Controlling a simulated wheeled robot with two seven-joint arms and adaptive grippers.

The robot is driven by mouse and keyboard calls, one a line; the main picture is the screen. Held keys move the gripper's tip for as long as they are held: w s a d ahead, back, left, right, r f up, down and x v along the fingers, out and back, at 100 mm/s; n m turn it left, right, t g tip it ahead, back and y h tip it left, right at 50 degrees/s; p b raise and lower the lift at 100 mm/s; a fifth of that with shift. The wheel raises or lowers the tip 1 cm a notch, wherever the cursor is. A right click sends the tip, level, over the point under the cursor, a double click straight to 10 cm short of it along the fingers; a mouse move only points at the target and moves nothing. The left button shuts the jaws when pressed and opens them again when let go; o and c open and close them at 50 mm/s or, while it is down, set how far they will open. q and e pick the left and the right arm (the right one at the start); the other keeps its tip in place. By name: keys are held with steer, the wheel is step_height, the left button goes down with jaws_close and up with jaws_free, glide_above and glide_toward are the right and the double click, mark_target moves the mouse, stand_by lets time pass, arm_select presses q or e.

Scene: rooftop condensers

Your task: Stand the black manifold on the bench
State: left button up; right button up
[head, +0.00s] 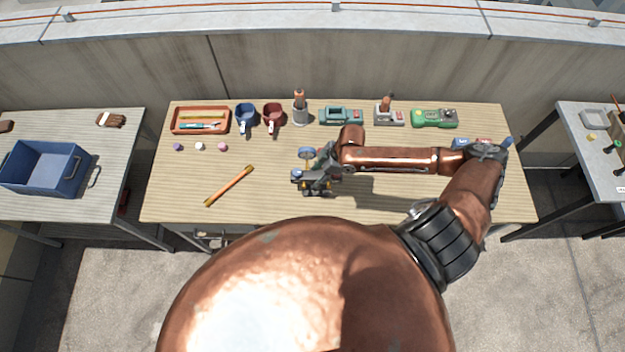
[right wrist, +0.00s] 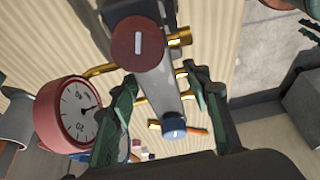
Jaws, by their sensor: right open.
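The manifold shows in the right wrist view as a grey body (right wrist: 158,88) with a red knob (right wrist: 137,45), a blue knob (right wrist: 173,126), brass fittings and a red-rimmed gauge (right wrist: 70,113). In the head view its blue gauge (head: 306,153) shows just left of my right gripper (head: 322,170), which hides much of it. My right gripper's green fingers (right wrist: 160,80) are open, one on each side of the grey body. I cannot tell whether they touch it, or whether the manifold rests on the bench (head: 270,200). My left gripper is not in view.
An orange-yellow bar (head: 229,186) lies to the left. The front middle of the bench is clear.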

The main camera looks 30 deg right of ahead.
steer(key=v, duration=0.6)
steer(key=shift+r, duration=0.3)
steer(key=shift+d, duration=0.1)
steer(key=shift+c, duration=0.3)
stand_by(1.3)
